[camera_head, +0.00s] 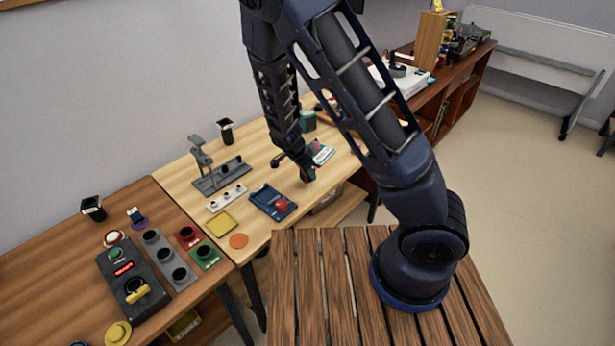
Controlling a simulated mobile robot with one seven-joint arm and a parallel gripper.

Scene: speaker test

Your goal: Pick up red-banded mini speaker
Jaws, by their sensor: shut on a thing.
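My gripper (307,174) hangs down over the light wooden table (180,170), near its right front edge. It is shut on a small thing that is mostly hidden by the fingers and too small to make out. A speck of red-orange shows beside the fingers, but I cannot tell whether it is the red-banded mini speaker. A red round thing (282,205) lies on a dark blue tray (262,194), left of and below my gripper in the picture, apart from it.
A grey stand (222,176), a white strip with knobs (226,198), a yellow square (222,222) and an orange disc (239,241) lie to the left. A green container (308,119) stands behind my gripper. A dark control box (130,280) sits on the brown table.

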